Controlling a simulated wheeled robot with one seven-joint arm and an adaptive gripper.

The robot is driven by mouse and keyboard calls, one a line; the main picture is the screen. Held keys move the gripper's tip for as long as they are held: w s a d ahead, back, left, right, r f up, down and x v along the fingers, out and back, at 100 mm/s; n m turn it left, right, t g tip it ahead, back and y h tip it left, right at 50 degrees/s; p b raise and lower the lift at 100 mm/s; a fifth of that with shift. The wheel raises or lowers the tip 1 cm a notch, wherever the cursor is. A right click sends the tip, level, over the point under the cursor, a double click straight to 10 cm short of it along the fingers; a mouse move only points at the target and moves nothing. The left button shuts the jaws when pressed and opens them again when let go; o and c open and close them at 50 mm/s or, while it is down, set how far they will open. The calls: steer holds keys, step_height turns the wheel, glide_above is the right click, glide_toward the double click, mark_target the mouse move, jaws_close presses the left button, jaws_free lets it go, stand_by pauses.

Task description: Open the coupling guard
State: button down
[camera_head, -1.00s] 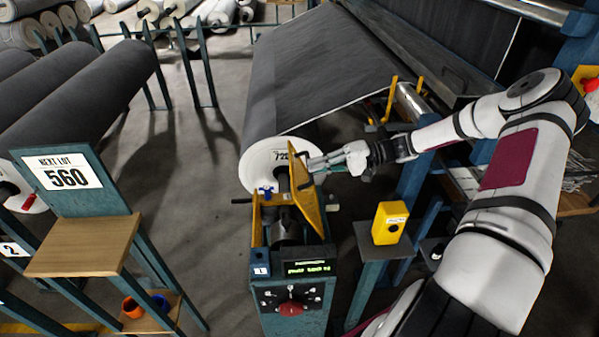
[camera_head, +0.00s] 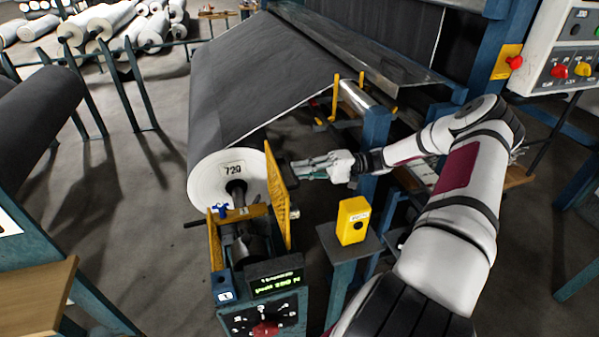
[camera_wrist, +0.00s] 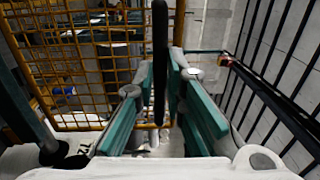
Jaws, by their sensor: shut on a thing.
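The coupling guard (camera_head: 279,200) is a yellow mesh panel that stands swung out on the right side of the coupling (camera_head: 243,245), at the end of the roll marked 729. In the wrist view its yellow mesh (camera_wrist: 90,75) fills the upper left. My gripper (camera_head: 297,166) is at the right face of the guard, near its upper part. In the wrist view my gripper's teal fingers (camera_wrist: 160,85) are closed on an upright black bar, the guard's handle (camera_wrist: 160,35). The guard hides the fingertips in part in the head view.
A yellow box (camera_head: 353,221) stands on a post just right of the guard. A drive stand with a display (camera_head: 275,277) and red knob is below it. The grey roll (camera_head: 240,95) lies behind. A control panel (camera_head: 560,50) is at the upper right.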

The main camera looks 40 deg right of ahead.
steer(key=shift+f, duration=0.4)
steer(key=c, duration=1.7)
jaws_free()
steer(key=shift+o, duration=0.2)
steer(key=shift+r, duration=0.1)
steer(key=v, duration=0.7)
steer(key=shift+d, duration=0.25)
steer(key=shift+s, duration=0.15)
